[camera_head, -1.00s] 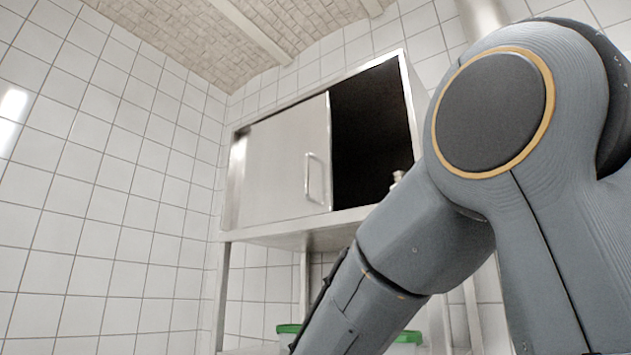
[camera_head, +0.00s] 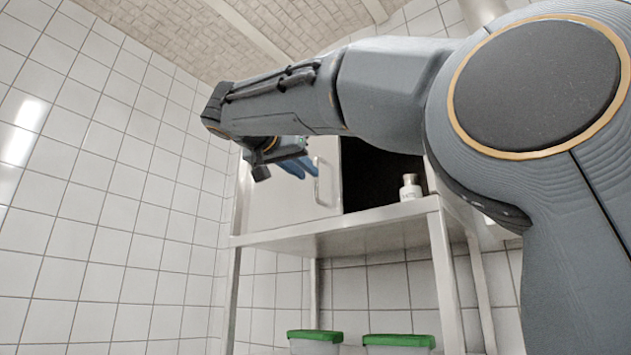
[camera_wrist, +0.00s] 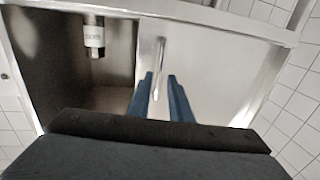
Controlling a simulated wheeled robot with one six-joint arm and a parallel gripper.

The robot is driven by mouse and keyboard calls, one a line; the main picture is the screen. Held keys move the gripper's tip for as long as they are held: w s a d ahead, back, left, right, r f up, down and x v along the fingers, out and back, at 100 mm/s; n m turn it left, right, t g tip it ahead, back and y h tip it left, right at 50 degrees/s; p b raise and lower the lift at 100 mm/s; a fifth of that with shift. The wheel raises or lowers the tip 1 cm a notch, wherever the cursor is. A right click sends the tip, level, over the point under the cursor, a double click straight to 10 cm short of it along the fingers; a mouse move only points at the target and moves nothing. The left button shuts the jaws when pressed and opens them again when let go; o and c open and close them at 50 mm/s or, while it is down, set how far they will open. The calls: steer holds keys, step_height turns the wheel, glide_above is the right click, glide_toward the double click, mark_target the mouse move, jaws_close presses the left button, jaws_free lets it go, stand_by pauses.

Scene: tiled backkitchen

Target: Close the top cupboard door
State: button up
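The steel cupboard has a sliding door (camera_head: 285,208) on its left side and a dark opening (camera_head: 375,175) on its right. The door's vertical bar handle (camera_head: 317,182) is near the door's right edge. My gripper (camera_head: 308,168), with blue fingers, is in front of the door beside the handle, and my forearm hides the door's upper part. In the wrist view, which looks upside down, the fingers of my gripper (camera_wrist: 161,76) are apart. The handle (camera_wrist: 160,60) appears between their tips. I cannot tell whether they touch it.
A white bottle (camera_head: 411,188) stands in the cupboard opening at the right; it also shows in the wrist view (camera_wrist: 94,36). Two green-lidded containers (camera_head: 314,336) (camera_head: 399,341) are below the cupboard. A tiled wall (camera_head: 100,180) is at the left.

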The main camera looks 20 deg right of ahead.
mark_target(316, 195)
steer(key=p+x, duration=0.2)
steer(key=x, duration=0.4)
steer(key=shift+w+d, duration=0.1)
steer(key=shift+w, duration=0.1)
jaws_close()
